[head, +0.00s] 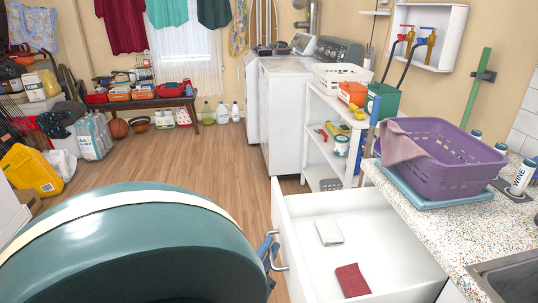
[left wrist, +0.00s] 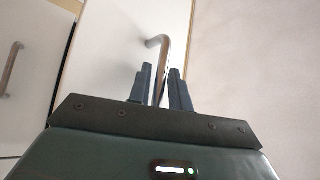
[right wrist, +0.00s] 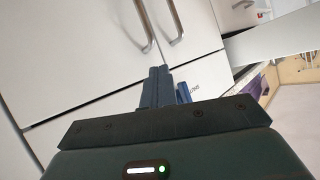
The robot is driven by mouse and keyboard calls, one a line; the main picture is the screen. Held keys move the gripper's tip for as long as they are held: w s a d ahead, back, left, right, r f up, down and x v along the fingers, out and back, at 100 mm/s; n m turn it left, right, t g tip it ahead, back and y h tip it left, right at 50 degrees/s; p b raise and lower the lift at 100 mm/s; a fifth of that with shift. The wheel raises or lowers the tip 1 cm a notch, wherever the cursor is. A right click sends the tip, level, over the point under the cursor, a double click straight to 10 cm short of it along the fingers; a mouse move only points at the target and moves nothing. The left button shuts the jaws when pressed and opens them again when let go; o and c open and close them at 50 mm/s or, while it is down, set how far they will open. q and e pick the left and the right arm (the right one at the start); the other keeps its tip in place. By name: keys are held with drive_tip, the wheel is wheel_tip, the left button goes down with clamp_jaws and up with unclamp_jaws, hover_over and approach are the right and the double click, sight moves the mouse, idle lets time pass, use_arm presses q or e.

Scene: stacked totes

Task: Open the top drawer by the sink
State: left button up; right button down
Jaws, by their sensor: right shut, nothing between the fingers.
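The top drawer (head: 345,222), white inside, is pulled well out below the speckled counter in the head view. It holds a pale packet (head: 329,232) and a dark red one (head: 352,281). The blue fingers of my left gripper (head: 268,250) are at its metal handle (head: 282,265). In the left wrist view the handle (left wrist: 164,45) passes between the fingers of the left gripper (left wrist: 160,82); whether they press on it is unclear. In the right wrist view my right gripper (right wrist: 160,85) is shut and empty, before white fronts with handles (right wrist: 175,22).
A purple basket (head: 440,165) stands on the counter (head: 455,225), near the sink (head: 510,280) and white bottles. A white shelf (head: 320,145) and a washer (head: 285,115) stand behind the drawer. The wooden floor (head: 200,160) is clear in the middle.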

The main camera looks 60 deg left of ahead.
use_arm(q)
drive_tip(key=b+v, duration=0.1)
drive_tip(key=v, duration=1.2)
use_arm(e)
drive_tip(key=shift+s+d+t, duration=0.1)
drive_tip(key=shift+d+t, duration=0.05)
drive_tip(key=shift+t, duration=0.15)
drive_tip(key=shift+f, duration=0.1)
